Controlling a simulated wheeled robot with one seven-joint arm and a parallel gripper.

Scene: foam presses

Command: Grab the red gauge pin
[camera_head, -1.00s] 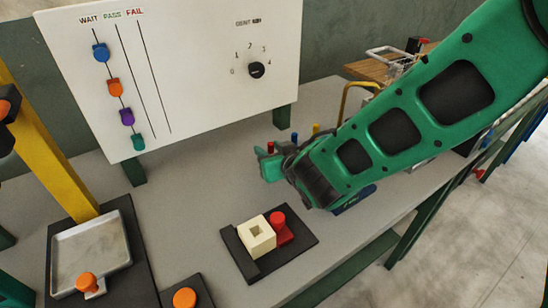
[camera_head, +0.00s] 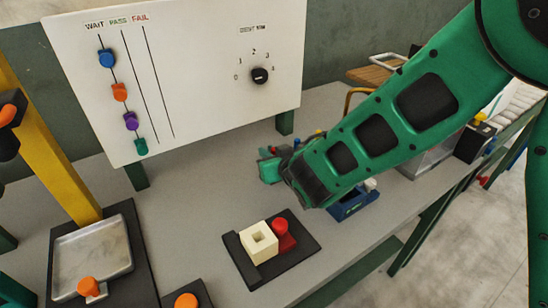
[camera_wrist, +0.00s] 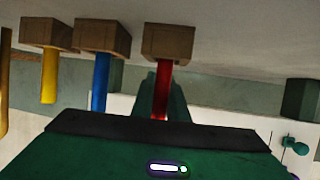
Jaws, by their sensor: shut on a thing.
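The red gauge pin (camera_wrist: 163,78) shows in the wrist view, standing out from a brown block (camera_wrist: 168,42). My gripper (camera_wrist: 160,108) has its green fingers around the pin's far end and is shut on it. In the head view my gripper (camera_head: 270,168) is low over the grey bench, right of the panel's leg, with a small red tip (camera_head: 271,150) beside it. The pin's lower part is hidden there by my gripper and arm.
A blue pin (camera_wrist: 100,82) and a yellow pin (camera_wrist: 49,75) stand in similar blocks beside the red one. A black plate (camera_head: 290,267) with a cream block (camera_head: 258,243) and a red knob (camera_head: 280,228) lies in front. A white panel (camera_head: 200,70) stands behind.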

